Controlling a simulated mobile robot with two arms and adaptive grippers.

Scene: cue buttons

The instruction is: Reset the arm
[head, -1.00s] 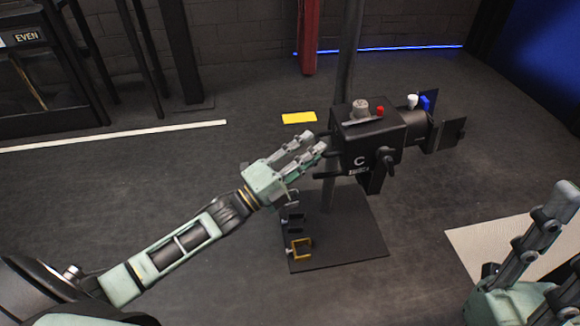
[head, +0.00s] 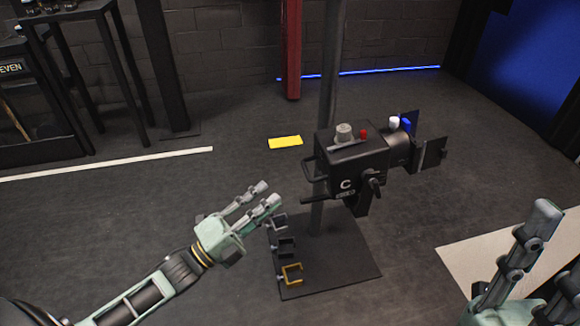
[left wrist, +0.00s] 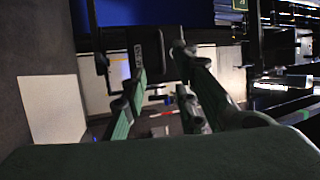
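My left gripper (head: 268,195) is in the middle of the head view, to the left of the black box-like device marked C (head: 350,168) and apart from it. Its fingers are spread and nothing is between them. The device has a grey knob (head: 344,131), a red button (head: 364,134), a white button (head: 394,122) and a blue button (head: 406,125) on top. In the left wrist view the fingers (left wrist: 165,100) are apart, with the dark device behind them. My right gripper (head: 525,255) is at the lower right, pointing up; only part of it shows, and its opening is unclear.
The device is on a pole over a dark base plate (head: 345,265) with several clamps, including a yellow one (head: 291,272). A yellow card (head: 285,142) lies on the floor. A pale mat (head: 465,260) is at the right. Floor at the left is mostly clear.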

